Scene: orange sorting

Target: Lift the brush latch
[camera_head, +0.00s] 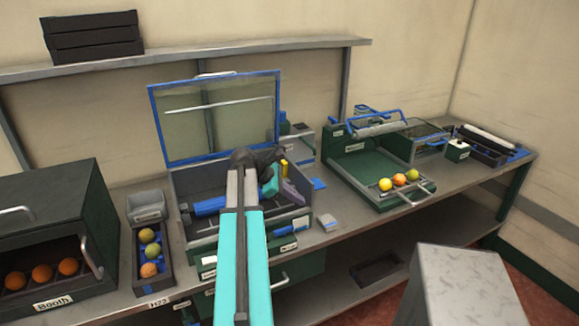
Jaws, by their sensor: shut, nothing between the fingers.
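An open machine box (180,215) with a raised blue-framed clear lid (216,118) stands mid-left on the bench. A blue roller-like part (208,206) lies inside it at the left. A purple-grey part (296,192) and a small yellow part (284,168) show at its right side. I cannot tell which part is the brush latch. My gripper (270,188) is shut and empty, over the right half of the open box. My own arm hides the box's middle, and I cannot tell whether the fingertips touch anything.
A dark green booth (58,200) with oranges stands left, beside a narrow fruit tray (168,262). A green machine (350,165) with fruit stands right. A small blue-grey block (326,222) lies on the bench (345,238). The raised lid stands behind my gripper.

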